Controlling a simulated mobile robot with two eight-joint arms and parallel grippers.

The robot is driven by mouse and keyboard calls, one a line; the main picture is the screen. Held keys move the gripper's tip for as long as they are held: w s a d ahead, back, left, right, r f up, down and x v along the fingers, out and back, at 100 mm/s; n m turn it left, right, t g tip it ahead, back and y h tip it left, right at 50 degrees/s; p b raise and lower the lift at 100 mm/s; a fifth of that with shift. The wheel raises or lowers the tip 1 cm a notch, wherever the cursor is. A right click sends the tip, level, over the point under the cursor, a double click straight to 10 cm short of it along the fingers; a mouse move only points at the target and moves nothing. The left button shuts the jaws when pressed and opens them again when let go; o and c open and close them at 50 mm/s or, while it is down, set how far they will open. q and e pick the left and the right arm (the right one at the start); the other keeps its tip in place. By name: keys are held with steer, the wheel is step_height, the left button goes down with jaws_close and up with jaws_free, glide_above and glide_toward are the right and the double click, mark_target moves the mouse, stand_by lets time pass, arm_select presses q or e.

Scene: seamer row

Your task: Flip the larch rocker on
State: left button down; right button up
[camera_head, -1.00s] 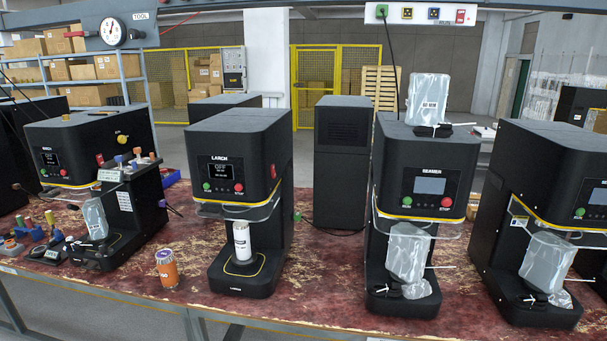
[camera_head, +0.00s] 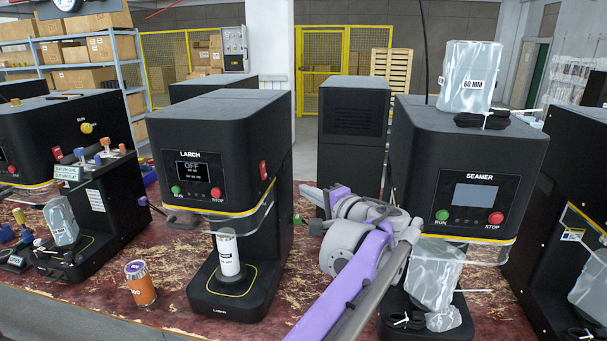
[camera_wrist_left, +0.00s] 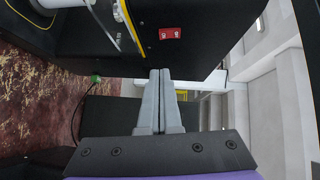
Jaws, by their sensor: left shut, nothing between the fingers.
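The Larch machine (camera_head: 215,125) is a black seamer whose screen reads OFF, with a green RUN and a red STOP button on its front. Its red rocker (camera_head: 263,170) is on its right side wall, and the rocker also shows in the left wrist view (camera_wrist_left: 170,33). My left gripper (camera_head: 304,190) is to the right of the machine, apart from the rocker. In the left wrist view, its grey fingers (camera_wrist_left: 159,72) are shut and empty, with tips below the rocker in the picture. My right gripper is out of view.
A white can (camera_head: 228,255) stands under the Larch head and an orange can (camera_head: 140,283) on the worn red bench (camera_head: 90,300). The Seamer machine (camera_head: 462,170), with bagged parts, stands close on the right. A black cabinet (camera_head: 353,130) is behind the gap.

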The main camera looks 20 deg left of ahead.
arm_select(q)
steer(key=shift+w+d+r, duration=0.35)
steer(key=shift+d+r, duration=0.05)
steer(key=shift+r, duration=0.05)
glide_toward(264, 170)
steer(key=w+a+f, duration=0.2)
steer(key=w+a, duration=0.3)
steer(key=shift+s+f, duration=0.1)
steer(key=shift+f, duration=0.1)
